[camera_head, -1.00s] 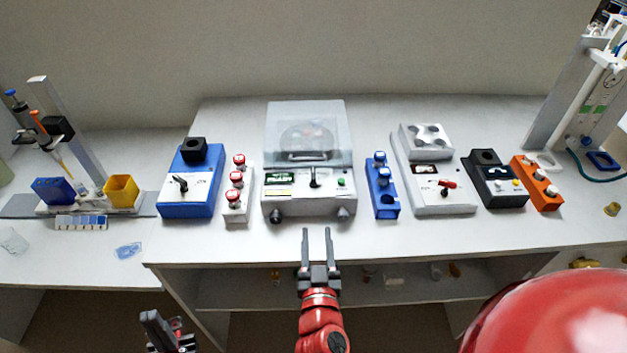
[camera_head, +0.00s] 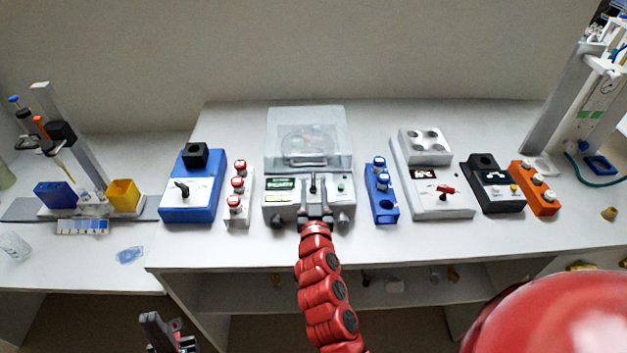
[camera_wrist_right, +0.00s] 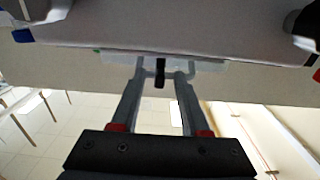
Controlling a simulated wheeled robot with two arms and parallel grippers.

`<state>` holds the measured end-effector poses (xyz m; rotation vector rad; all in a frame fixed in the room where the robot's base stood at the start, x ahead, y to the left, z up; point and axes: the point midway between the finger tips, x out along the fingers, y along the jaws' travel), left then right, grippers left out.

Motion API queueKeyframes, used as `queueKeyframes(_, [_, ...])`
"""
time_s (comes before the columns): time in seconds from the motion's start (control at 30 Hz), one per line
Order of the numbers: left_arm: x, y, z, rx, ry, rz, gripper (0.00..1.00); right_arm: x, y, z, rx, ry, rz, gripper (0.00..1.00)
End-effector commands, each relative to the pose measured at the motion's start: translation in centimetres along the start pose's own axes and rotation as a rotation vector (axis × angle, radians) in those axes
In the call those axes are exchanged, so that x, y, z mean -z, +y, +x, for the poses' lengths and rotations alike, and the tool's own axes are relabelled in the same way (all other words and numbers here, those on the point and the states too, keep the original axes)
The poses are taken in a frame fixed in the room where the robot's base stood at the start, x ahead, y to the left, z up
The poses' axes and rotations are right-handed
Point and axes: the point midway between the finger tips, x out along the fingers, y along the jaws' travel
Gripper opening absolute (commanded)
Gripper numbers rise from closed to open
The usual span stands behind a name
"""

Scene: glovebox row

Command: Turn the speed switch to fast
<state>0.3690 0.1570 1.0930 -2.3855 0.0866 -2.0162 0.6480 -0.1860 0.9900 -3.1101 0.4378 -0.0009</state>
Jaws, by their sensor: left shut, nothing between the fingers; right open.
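A white centrifuge (camera_head: 271,198) with a clear lid stands mid-bench, a black switch lever (camera_head: 312,184) upright on its front panel. Which lettering marks slow or fast cannot be read. My right gripper (camera_head: 314,193) is open at the panel, its fingers on either side of the lever. In the right wrist view the black lever (camera_wrist_right: 160,73) shows between the two fingertips (camera_wrist_right: 160,80); whether they touch it I cannot tell. My left gripper (camera_head: 160,332) is shut and empty, low in front of the bench.
A blue device (camera_head: 190,205) with a black knob and a red-capped tube rack (camera_head: 233,216) stand left. A blue rack (camera_head: 388,211), a white device (camera_head: 440,207) with a red knob, a black device (camera_head: 497,199) and an orange rack (camera_head: 541,206) stand right.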

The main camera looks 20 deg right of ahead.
Motion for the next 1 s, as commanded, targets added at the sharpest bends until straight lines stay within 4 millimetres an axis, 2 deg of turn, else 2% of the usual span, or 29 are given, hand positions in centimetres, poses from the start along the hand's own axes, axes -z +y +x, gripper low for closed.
queueKeyframes(0.13, [0.06,-0.02,0.35,0.0,0.0,0.0,0.0,0.04,0.08,1.01,-0.002,-0.001,-0.001,0.45])
queueKeyframes(0.43, [0.06,-0.02,0.33,0.0,0.0,0.0,0.0,-0.05,0.07,1.14,-0.001,-0.001,0.0,0.45])
queueKeyframes(0.6, [0.05,-0.02,0.33,0.0,0.0,0.0,0.0,-0.06,0.06,1.13,-0.001,-0.001,-0.001,0.14])
queueKeyframes(0.7, [0.06,-0.02,0.33,0.0,0.0,0.0,0.0,-0.05,0.06,1.12,-0.001,-0.001,-0.001,0.0])
queueKeyframes(1.0, [0.03,-0.01,0.2,0.0,0.0,0.0,0.0,-0.11,0.06,1.12,-0.002,-0.001,-0.001,0.0])
